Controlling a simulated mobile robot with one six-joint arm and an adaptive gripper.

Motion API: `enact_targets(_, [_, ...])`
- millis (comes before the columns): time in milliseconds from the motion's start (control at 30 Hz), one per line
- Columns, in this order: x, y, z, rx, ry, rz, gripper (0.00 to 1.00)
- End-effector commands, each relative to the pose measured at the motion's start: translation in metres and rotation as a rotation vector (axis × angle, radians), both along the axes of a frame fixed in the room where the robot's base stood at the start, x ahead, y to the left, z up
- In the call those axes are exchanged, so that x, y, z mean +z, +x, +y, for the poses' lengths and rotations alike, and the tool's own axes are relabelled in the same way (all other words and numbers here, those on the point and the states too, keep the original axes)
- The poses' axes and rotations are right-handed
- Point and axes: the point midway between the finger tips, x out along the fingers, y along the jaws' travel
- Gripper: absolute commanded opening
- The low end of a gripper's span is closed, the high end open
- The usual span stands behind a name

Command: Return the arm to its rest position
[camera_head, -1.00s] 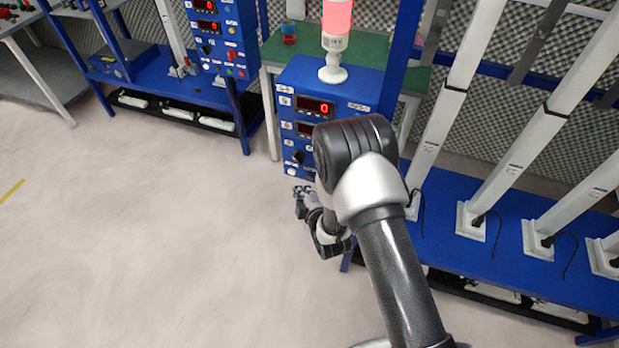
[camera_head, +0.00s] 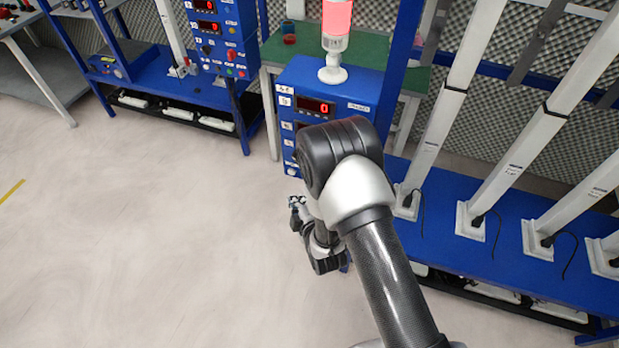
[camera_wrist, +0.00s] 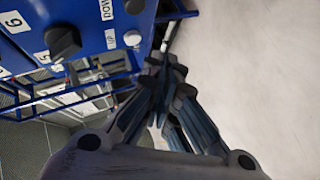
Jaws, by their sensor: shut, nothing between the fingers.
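My gripper (camera_head: 297,206) shows below and left of my arm's black elbow in the head view, over the pale floor and just in front of the blue control box (camera_head: 322,84). In the wrist view my gripper (camera_wrist: 168,70) has its fingers together with nothing held between them. The control box fills the upper left of the wrist view, with a black knob (camera_wrist: 62,43) and a white button beside the fingers. The fingers look apart from the box. My arm hides the lower part of the box in the head view.
A lit red signal lamp (camera_head: 335,40) stands on the box. A blue bench (camera_head: 520,250) with several white slanted posts is at right. A green table (camera_head: 375,50) is behind. Another blue panel (camera_head: 222,40) is at back left. The pale floor (camera_head: 130,250) at left is clear.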

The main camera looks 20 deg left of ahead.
Motion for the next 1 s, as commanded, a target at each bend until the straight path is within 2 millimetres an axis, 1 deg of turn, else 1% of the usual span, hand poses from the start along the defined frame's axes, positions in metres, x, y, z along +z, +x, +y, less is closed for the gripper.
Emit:
enact_targets(267, [0.001,0.001,0.000,-0.002,0.001,0.001,0.00])
enact_targets(367, [0.012,0.008,-0.003,-0.021,0.010,0.015,0.00])
enact_targets(467, [0.038,0.025,-0.012,-0.073,0.035,0.063,0.00])
enact_targets(533, [0.065,0.039,-0.023,-0.130,0.061,0.115,0.00])
enact_targets(567, [0.077,0.044,-0.030,-0.158,0.074,0.141,0.00])
enact_targets(600, [0.094,0.050,-0.040,-0.198,0.091,0.178,0.00])
enact_targets(700, [0.132,0.057,-0.066,-0.294,0.134,0.265,0.00])
enact_targets(867, [0.186,0.055,-0.108,-0.441,0.202,0.381,0.00])
enact_targets(967, [0.220,0.044,-0.138,-0.539,0.248,0.451,0.00])
enact_targets(1000, [0.234,0.037,-0.151,-0.583,0.270,0.481,0.00])
